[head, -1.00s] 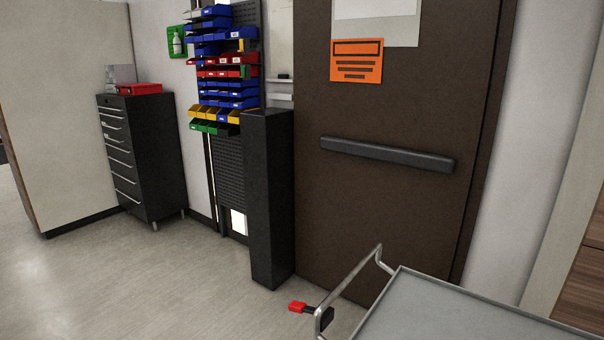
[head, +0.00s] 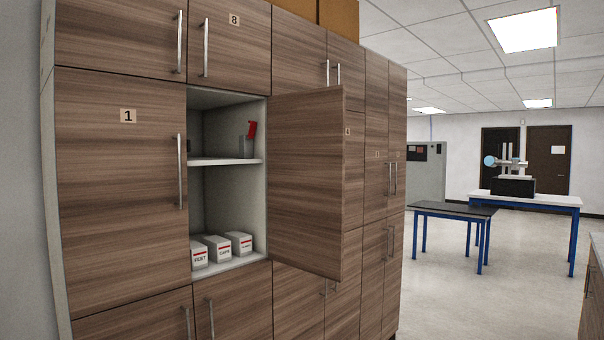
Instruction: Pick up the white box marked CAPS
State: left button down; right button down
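The white box marked CAPS (head: 217,250) stands on the lower shelf of an open wall-cabinet compartment. It is the middle one of three white boxes with red stripes. The left box (head: 199,257) seems to read TEST or similar and is partly cut off by the closed door in front. The right box (head: 239,245) has a label too small to read surely. Neither of my grippers is in view.
The open cabinet door (head: 306,185) swings out just right of the compartment. The closed door 1 (head: 124,180) is to its left. A red-handled item (head: 251,134) sits on the upper shelf. Tables (head: 450,211) stand far right, with clear floor (head: 455,305) before them.

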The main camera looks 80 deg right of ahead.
aim_at(219, 248)
jog(key=l+z, duration=0.1)
jog(key=l, duration=0.65)
jog(key=k+l+z, duration=0.1)
jog(key=l, duration=0.7)
jog(key=l+z, duration=0.1)
jog(key=l, duration=0.65)
jog(key=l+z, duration=0.1)
jog(key=l, duration=0.65)
jog(key=l+z, duration=0.1)
jog(key=l, duration=0.7)
jog(key=i+l+z, duration=0.1)
jog(key=l, duration=0.65)
jog(key=i+l, duration=0.1)
jog(key=l, duration=0.65)
jog(key=z, duration=0.05)
